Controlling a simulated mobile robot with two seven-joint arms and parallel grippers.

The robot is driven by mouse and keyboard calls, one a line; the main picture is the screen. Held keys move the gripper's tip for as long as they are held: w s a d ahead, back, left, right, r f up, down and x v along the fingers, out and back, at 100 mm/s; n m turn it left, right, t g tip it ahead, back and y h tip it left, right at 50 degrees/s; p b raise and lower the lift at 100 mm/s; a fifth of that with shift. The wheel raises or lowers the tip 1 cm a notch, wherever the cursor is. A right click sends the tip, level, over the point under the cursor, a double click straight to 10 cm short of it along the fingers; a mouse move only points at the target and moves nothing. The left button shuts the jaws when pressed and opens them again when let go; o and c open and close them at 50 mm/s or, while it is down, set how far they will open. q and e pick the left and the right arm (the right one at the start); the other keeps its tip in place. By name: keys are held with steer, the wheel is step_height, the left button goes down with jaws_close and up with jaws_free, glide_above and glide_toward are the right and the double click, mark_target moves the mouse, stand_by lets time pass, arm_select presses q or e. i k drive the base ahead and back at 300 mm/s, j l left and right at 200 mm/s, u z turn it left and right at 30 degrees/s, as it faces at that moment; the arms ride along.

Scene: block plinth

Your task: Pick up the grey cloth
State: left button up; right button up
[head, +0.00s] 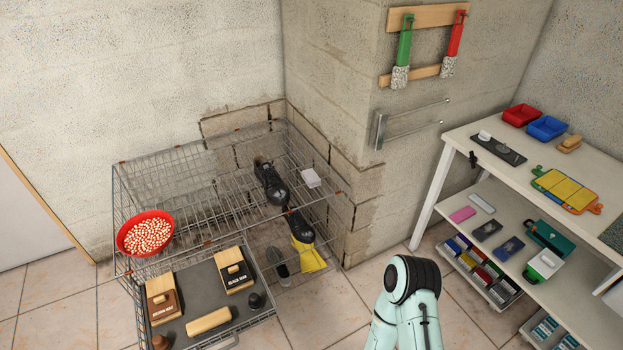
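I cannot clearly make out a grey cloth. A small pale grey-white folded-looking piece (311,177) lies at the right end of the wire rack's top level; it may be a cloth, but it is too small to tell. A dark grey flat piece (613,234) lies on the white table at the right picture edge, partly cut off; I cannot tell if it is cloth or a mat. Neither of my grippers is in view. Only a mint-green arm part of mine shows at the bottom, right of centre.
The white table (463,137) carries red and blue trays. Tiled floor lies between them.

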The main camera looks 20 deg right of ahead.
mark_target(312, 179)
steer(key=i+l+u, duration=0.1)
steer(key=l, duration=0.2)
steer(key=i+l+u, duration=0.1)
steer(key=l, duration=0.25)
steer(key=i+l+u, duration=0.1)
steer(key=l, duration=0.25)
steer(key=i+l+u, duration=0.1)
steer(key=l, duration=0.25)
steer(key=i, duration=0.1)
